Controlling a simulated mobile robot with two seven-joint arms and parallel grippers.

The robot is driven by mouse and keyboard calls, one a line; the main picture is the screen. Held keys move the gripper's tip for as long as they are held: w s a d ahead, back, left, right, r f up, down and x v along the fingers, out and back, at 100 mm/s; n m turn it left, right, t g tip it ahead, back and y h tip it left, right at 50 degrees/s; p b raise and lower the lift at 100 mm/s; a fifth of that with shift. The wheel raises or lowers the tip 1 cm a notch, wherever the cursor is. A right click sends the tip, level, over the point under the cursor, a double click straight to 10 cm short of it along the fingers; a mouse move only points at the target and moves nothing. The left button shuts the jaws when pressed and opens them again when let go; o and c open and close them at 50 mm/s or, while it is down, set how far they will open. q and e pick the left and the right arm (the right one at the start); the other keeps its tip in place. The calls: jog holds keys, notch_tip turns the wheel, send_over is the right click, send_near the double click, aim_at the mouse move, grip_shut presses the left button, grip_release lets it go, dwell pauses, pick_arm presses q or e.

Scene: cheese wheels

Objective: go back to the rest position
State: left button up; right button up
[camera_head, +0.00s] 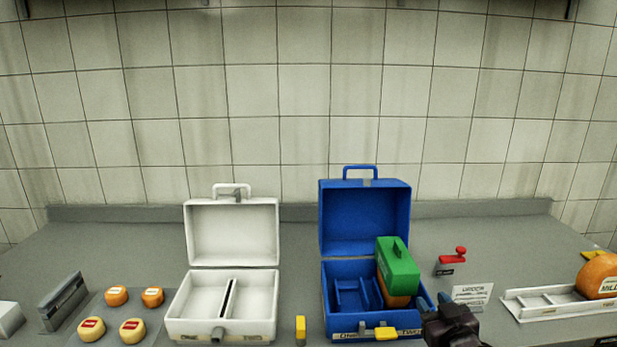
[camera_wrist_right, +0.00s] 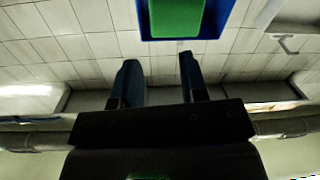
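My right gripper (camera_head: 434,301) comes in from the bottom, just right of the open blue case (camera_head: 365,215). In the right wrist view its two fingers (camera_wrist_right: 160,78) stand apart with nothing between them. A green block with a small handle (camera_head: 398,266) sits in the right part of the blue case, on top of an orange piece (camera_head: 396,300). In the right wrist view the green block (camera_wrist_right: 176,17) and blue case (camera_wrist_right: 220,20) lie beyond the fingertips, apart from them. My left gripper is not in view.
An open white case (camera_head: 233,232) stands left of the blue one. Small cheese wheels (camera_head: 132,329) lie on a mat at left, beside a grey holder (camera_head: 62,300). A red-handled piece (camera_head: 455,258), a label card (camera_head: 472,295) and a white tray (camera_head: 540,303) with an orange wheel (camera_head: 598,277) are at right.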

jog(key=s+f+m+g, duration=0.1)
jog(key=s+f+g, duration=0.1)
jog(key=s+f, duration=0.8)
jog(key=s+d+f+m+g+h, duration=0.1)
jog(key=s+f+g, duration=0.2)
jog(key=s+f, duration=0.8)
jog(key=s, duration=0.7)
jog(key=shift+s+d+f+g+h, duration=0.15)
jog(key=shift+d+f+g+h, duration=0.05)
jog(key=shift+f+g+h, duration=0.1)
